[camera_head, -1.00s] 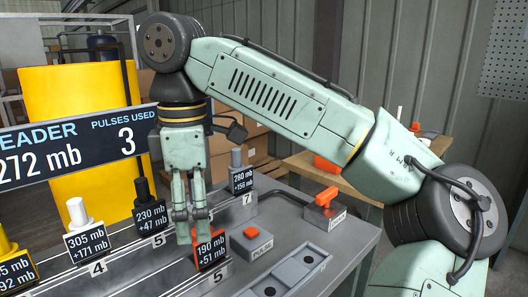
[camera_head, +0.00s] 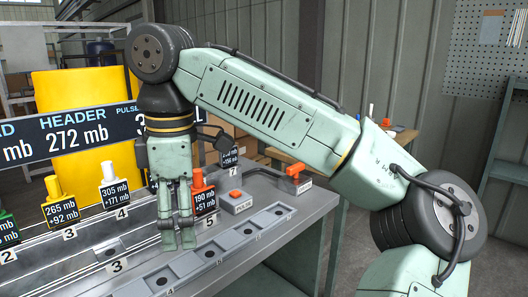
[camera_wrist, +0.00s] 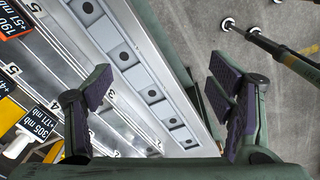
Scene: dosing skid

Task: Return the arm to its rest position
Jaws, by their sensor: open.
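My gripper (camera_head: 177,238) hangs down from the pale green arm above the front of the grey skid bench (camera_head: 275,212). In the wrist view its two dark padded fingers (camera_wrist: 158,95) stand wide apart with nothing between them. The red-orange unit (camera_head: 197,179) labelled 190 mb, +51 mb stands at slot 5, just behind and right of my fingers, and appears apart from them. It also shows at the top left of the wrist view (camera_wrist: 17,18). The arm is bent over the bench, its elbow at the upper left of the head view.
A row of square sockets (camera_head: 215,254) runs along the bench's front edge. White (camera_head: 109,172) and yellow (camera_head: 57,184) units stand at the left. The pulse button box (camera_head: 237,201) and an orange-handled box (camera_head: 296,180) sit at the right. Open floor (camera_head: 335,260) lies beyond the bench.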

